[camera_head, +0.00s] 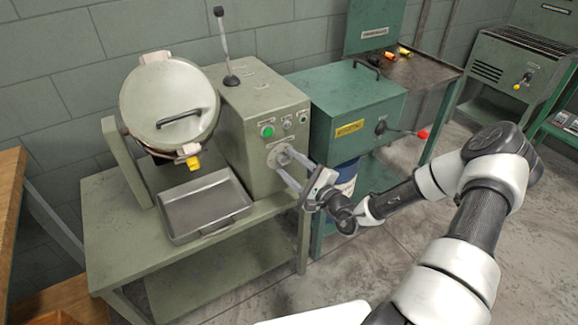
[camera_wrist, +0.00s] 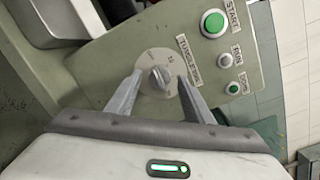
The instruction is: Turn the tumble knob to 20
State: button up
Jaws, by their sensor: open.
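The tumble knob is a small grey knob (camera_wrist: 159,77) on a round light dial in the wrist view, with a label beside it that appears to read TUMBLE MIN. In the head view the dial (camera_head: 279,157) sits low on the front of the green-grey machine (camera_head: 262,120). My gripper (camera_wrist: 158,82) is open, with one finger on each side of the knob and its tips over the dial. I cannot tell whether either finger touches the knob. It also shows in the head view (camera_head: 283,166), reaching the panel from the right. The number at the pointer is too small to read.
A green START button (camera_wrist: 213,23) and two smaller controls sit beside the dial. A round drum (camera_head: 170,105) and a metal tray (camera_head: 203,205) stand left of the panel. A green box with a red-tipped lever (camera_head: 422,134) stands to the right, behind my arm.

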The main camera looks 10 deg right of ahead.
jog(key=shift+w+a, duration=0.15)
jog(key=shift+w, duration=0.15)
jog(key=c, duration=1)
jog(key=shift+c, duration=0.2)
